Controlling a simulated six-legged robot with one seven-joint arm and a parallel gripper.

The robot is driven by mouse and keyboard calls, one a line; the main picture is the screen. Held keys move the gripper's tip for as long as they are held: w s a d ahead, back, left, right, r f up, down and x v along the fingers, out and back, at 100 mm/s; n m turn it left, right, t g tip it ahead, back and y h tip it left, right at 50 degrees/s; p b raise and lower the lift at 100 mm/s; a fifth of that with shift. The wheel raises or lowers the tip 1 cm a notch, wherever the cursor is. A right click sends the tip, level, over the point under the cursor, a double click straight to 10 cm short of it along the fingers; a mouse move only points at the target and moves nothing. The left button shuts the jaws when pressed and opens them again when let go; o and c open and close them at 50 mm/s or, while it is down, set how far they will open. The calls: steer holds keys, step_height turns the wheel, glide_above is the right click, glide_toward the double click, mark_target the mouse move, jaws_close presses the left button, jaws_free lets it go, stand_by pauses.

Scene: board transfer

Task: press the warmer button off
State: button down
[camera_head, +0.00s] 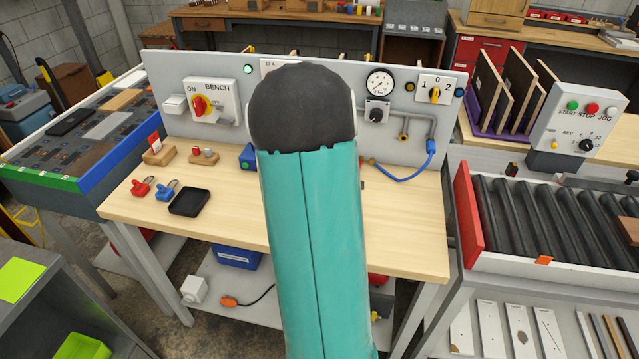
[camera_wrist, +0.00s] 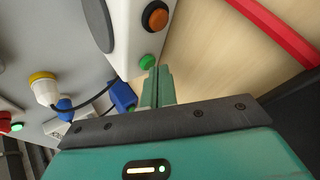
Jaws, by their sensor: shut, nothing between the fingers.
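In the wrist view a pale box (camera_wrist: 135,35) carries an orange round button (camera_wrist: 155,17) in a dark ring and a smaller green button or lamp (camera_wrist: 147,62) near its lower end. I see no label, so I cannot tell which one is the warmer button. My gripper (camera_wrist: 157,71) is shut and empty, its green fingertips close beside the green one; contact cannot be judged. The orange button is farther up, beyond the fingertips. In the head view my arm covers the middle of the workbench (camera_head: 405,240) and hides my gripper and this box.
A back panel (camera_head: 225,65) holds an ON switch (camera_head: 200,106), a gauge (camera_head: 380,81) and a selector (camera_head: 435,92). A black tray (camera_head: 189,202) lies on the bench left. A roller conveyor (camera_head: 550,215) stands at right. The wrist view shows a blue part (camera_wrist: 122,95) with a dark cable.

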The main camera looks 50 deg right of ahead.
steer(key=shift+a, duration=0.15)
steer(key=shift+s+a, duration=0.4)
steer(key=shift+a, duration=0.55)
steer(key=shift+s+a, duration=0.45)
steer(key=shift+a, duration=0.45)
steer(key=shift+s+a, duration=0.4)
steer(key=shift+a, duration=0.55)
